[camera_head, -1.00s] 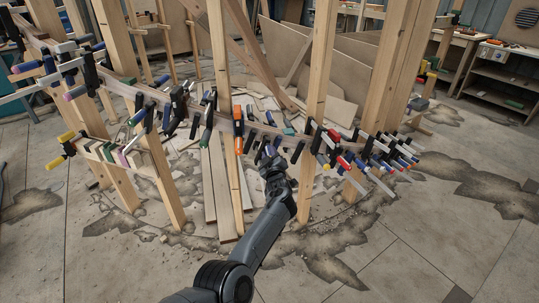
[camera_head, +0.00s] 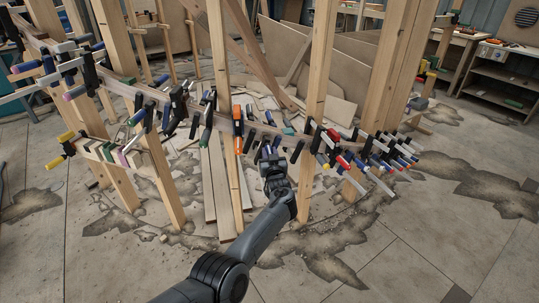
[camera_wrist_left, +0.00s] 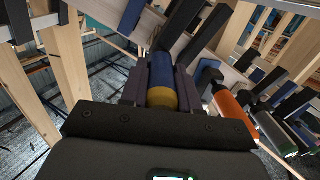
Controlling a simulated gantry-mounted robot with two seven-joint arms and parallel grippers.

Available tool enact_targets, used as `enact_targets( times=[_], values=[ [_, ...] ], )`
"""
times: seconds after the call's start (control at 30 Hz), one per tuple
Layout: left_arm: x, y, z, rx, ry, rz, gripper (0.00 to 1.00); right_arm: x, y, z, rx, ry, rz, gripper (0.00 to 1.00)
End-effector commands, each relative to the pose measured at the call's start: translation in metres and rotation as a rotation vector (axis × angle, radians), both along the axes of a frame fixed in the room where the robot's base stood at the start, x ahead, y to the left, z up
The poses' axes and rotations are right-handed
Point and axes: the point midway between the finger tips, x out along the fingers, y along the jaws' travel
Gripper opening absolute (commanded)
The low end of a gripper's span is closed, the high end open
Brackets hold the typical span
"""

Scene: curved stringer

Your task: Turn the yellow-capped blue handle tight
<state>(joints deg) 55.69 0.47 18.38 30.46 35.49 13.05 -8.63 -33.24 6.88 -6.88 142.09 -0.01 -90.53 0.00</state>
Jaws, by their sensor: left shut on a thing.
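The blue handle with the yellow cap (camera_wrist_left: 162,76) is in the middle of the left wrist view, its yellow end toward my wrist. My left gripper (camera_wrist_left: 160,84) has one dark finger on each side of it and is shut on it. In the head view my left gripper (camera_head: 271,160) is at the lower edge of the curved wooden stringer (camera_head: 288,139), at a row of clamps. There the handle is small and largely hidden by the gripper. My right gripper is not in view.
An orange clamp handle (camera_wrist_left: 233,108) is close on the right in the wrist view. Clamps with red, white and blue handles (camera_head: 345,160) crowd the stringer to the right. Upright wooden posts (camera_head: 316,90) stand on both sides. The floor in front is open.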

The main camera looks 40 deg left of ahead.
Motion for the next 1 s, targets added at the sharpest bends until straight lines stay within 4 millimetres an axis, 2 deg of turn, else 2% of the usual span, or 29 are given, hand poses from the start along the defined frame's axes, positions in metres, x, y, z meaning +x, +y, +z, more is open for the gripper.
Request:
enact_targets(
  times=[0.03,0.5,0.53,0.7,1.0],
  values=[
    [-0.0017,0.0007,-0.0085,-0.002,0.021,0.0,0.0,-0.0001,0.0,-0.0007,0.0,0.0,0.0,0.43],
    [-0.0019,0.0005,-0.0095,0.008,0.034,0.0,0.0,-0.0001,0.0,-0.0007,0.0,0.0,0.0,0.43],
    [-0.0019,0.0006,-0.0096,0.008,0.034,0.0,0.32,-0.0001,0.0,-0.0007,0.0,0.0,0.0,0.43],
    [-0.0013,0.0003,-0.0069,0.009,0.029,0.0,0.56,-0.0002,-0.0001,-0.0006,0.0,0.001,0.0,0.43],
    [-0.001,-0.0005,-0.0026,0.012,0.022,0.0,0.56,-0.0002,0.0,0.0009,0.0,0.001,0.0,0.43]
  ],
)
